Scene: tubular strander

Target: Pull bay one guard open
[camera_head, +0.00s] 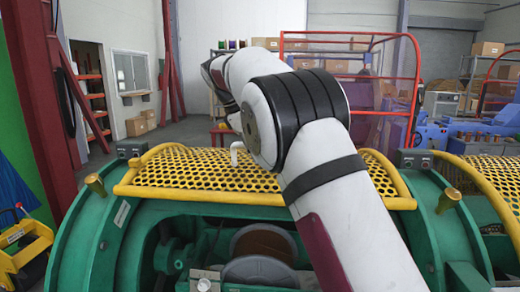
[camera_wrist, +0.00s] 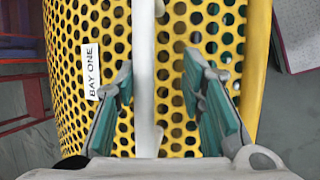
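The bay one guard (camera_head: 190,172) is a yellow perforated panel with a tubular yellow frame, lying across the top of the green machine. In the wrist view the guard (camera_wrist: 85,30) fills most of the picture and bears a white "BAY ONE" label (camera_wrist: 92,72). A white bar handle (camera_wrist: 144,60) runs up its middle. A white end of the handle (camera_head: 237,148) shows beside my arm in the head view. My gripper (camera_wrist: 157,82) is open, with one green-padded finger on each side of the handle. I see no finger contact. My arm hides the gripper in the head view.
Below the guard, the green machine (camera_head: 105,245) has an open bay with a round spool (camera_head: 262,245). Another yellow guard (camera_head: 500,185) is at right. A red rail frame (camera_head: 345,34) stands behind. Clear grey floor (camera_head: 195,135) lies at the back left.

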